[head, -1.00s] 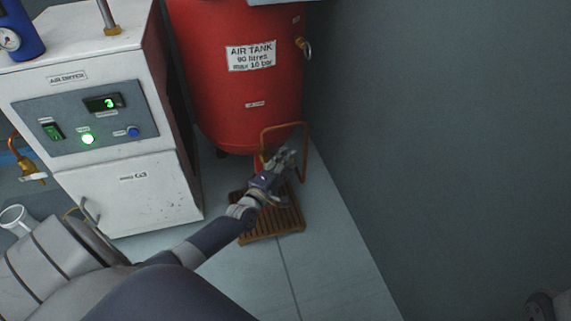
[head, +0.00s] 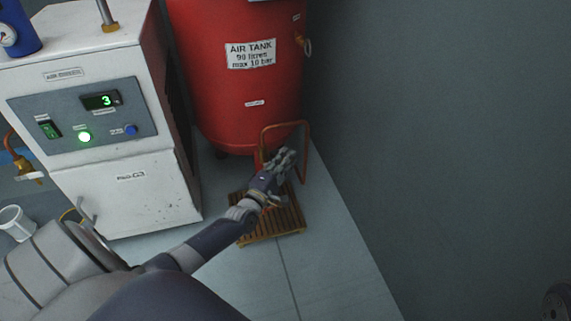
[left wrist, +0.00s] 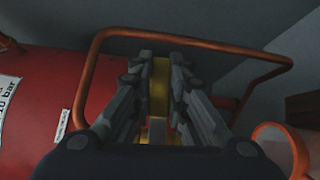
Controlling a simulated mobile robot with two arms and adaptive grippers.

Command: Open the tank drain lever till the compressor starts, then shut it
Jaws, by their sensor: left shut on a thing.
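The red air tank (head: 235,100) stands upright at the back, with a bent copper-coloured pipe (head: 285,125) at its lower front. My left gripper (head: 284,158) is at this pipe, low beside the tank. In the left wrist view, its fingers (left wrist: 160,80) are closed around a yellow, brass-like piece (left wrist: 159,75), framed by the copper-coloured pipe (left wrist: 215,45). The piece appears to be the drain lever, but its angle is hard to tell. In the head view the fingers hide it. Part of what looks like my right gripper (head: 560,300) shows at the lower right corner.
A white air dryer (head: 130,190) stands left of the tank, its display (head: 100,100) showing a green 3 and a green lamp (head: 84,137) lit. A slatted wooden grate (head: 275,225) lies below my left gripper. A grey wall (head: 440,150) closes the right side.

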